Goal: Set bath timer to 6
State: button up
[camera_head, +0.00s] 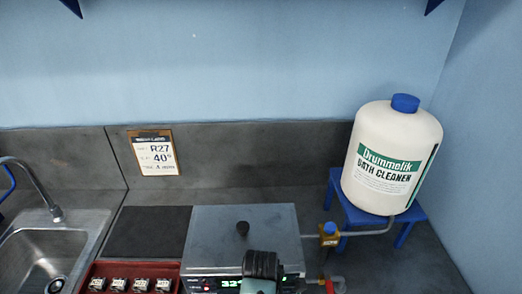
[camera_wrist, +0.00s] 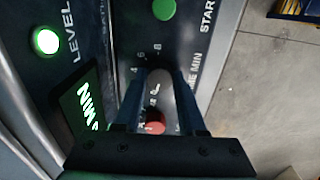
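The bath is a grey metal box (camera_head: 245,225) with a dark knob on its lid and a front panel with a green-lit display (camera_head: 232,283). In the wrist view the panel shows "TIME MIN" lettering and a dial scale with 4, 6 and 8 near the timer knob (camera_wrist: 158,88). The knob is greyish and partly hidden. My gripper (camera_wrist: 160,78) has one finger on each side of it, close in; I cannot tell whether they touch it. The pointer's setting is unclear. In the head view my dark wrist (camera_head: 262,265) covers part of the panel.
A green button (camera_wrist: 164,9), a red button (camera_wrist: 155,125) and a lit green lamp (camera_wrist: 46,41) are near the fingers. A cleaner jug (camera_head: 390,155) on a blue stand, a sink (camera_head: 50,255), a red tray (camera_head: 125,270) and a note card (camera_head: 154,153) surround the bath.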

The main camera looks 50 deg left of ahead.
grip_shut()
jog(key=shift+m, duration=0.4)
jog(key=m+p, duration=0.2)
jog(key=m, duration=0.2)
jog(key=shift+r, duration=0.1)
jog(key=m+p, duration=0.1)
jog(key=m, duration=0.5)
jog(key=shift+m+p, duration=0.35)
jog(key=shift+m, duration=0.05)
jog(key=m+p, duration=0.1)
jog(key=m, duration=1.1)
jog(key=shift+p, duration=0.3)
jog(key=shift+m, duration=0.3)
